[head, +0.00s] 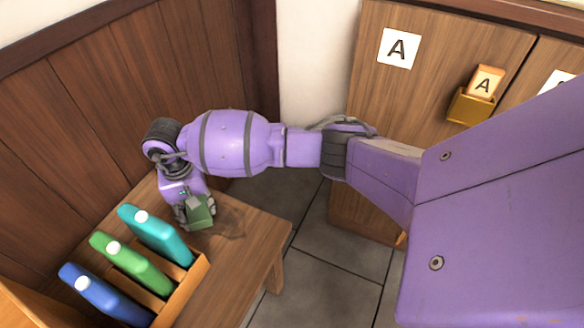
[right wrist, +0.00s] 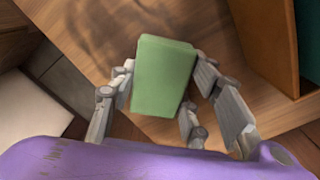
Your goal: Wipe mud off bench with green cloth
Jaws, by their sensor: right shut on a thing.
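The green cloth (head: 201,212) looks like a small block-shaped pad. My right gripper (head: 190,214) is shut on it, over the bench (head: 240,258). In the right wrist view the green cloth (right wrist: 164,78) sits between the grey fingers of my right gripper (right wrist: 165,95). A dark mud smear (head: 235,228) lies on the bench just right of the cloth. In the right wrist view the mud (right wrist: 115,25) shows as dark streaks beyond the cloth. I cannot tell whether the cloth touches the bench. My left gripper is not in view.
A wooden rack (head: 188,290) on the bench holds a teal bottle (head: 155,234), a green bottle (head: 130,262) and a blue bottle (head: 103,294), close to my right gripper. A wood-panelled wall (head: 130,90) stands behind. A cabinet (head: 440,60) stands at the back right, with tiled floor between.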

